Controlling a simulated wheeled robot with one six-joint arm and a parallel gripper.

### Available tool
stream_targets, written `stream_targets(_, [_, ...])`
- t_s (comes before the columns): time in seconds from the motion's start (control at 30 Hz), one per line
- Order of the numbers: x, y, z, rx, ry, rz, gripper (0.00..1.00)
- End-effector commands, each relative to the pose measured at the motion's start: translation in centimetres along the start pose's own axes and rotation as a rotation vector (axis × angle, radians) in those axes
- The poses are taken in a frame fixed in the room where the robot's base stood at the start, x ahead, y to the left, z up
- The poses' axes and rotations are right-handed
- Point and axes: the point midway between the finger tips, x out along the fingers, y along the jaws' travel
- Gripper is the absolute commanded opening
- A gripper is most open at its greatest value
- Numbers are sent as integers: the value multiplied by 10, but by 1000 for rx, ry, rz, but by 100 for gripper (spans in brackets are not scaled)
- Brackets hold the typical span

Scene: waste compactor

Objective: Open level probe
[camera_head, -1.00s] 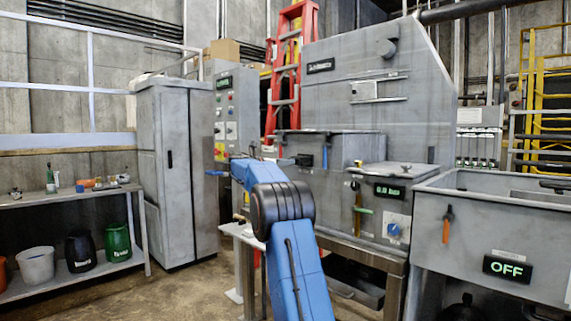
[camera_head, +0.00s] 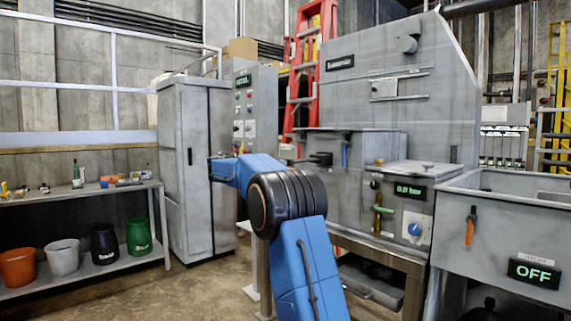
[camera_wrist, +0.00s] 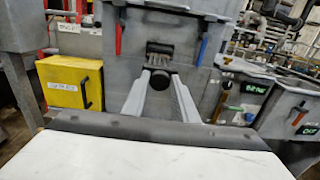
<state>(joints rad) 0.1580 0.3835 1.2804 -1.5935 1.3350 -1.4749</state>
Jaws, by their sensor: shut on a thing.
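A dark ribbed fitting (camera_wrist: 160,52) with a round black end (camera_wrist: 160,80) sits on the grey machine face in the wrist view, between a red handle (camera_wrist: 118,40) and a blue handle (camera_wrist: 202,48). It may be the level probe; I read no label on it. My gripper (camera_wrist: 163,80) has its two pale fingers at either side of the round black end, shut on it. The fitting also shows as a small dark shape in the head view (camera_head: 321,158), left of the blue handle. In that view my arm leads toward the machine and the fingers are not clear.
A tank with an OFF display (camera_head: 535,271) stands at the right. A bar display (camera_head: 410,190) is on the lower machine front. A grey cabinet (camera_head: 184,190) and a shelf with buckets (camera_head: 63,258) stand left. A yellow box (camera_wrist: 72,84) shows in the wrist view. Floor shows at lower left.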

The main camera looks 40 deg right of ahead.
Motion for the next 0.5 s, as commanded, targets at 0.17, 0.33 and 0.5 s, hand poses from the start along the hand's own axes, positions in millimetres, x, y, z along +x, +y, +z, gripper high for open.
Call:
stream_targets(0.17, [-11, 0, 0, 0, 1, 0, 0])
stream_targets(0.33, [-11, 0, 0, 0, 1, 0, 0])
stream_targets(0.5, [-11, 0, 0, 0, 1, 0, 28])
